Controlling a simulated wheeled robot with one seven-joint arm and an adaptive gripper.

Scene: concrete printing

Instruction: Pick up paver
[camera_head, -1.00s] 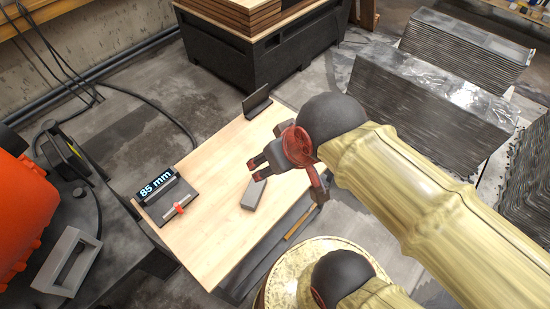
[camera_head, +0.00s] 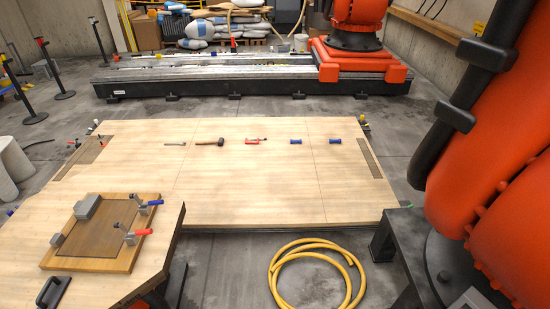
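My gripper and arm are not in view. No paver can be made out for certain. A grey block (camera_head: 89,206) sits at the top left edge of a framed wooden board (camera_head: 100,240), on the near left table (camera_head: 150,208). I cannot tell whether it is a paver or part of a fixture. Clamps with blue (camera_head: 150,204) and red (camera_head: 140,233) handles stand at the board's right side.
A large wooden table (camera_head: 250,190) holds a mallet (camera_head: 222,143), a red tool (camera_head: 255,141) and small blue items (camera_head: 335,141). A coiled yellow hose (camera_head: 275,273) lies on the floor. A large orange machine (camera_head: 490,160) fills the right; another orange machine (camera_head: 357,60) stands behind.

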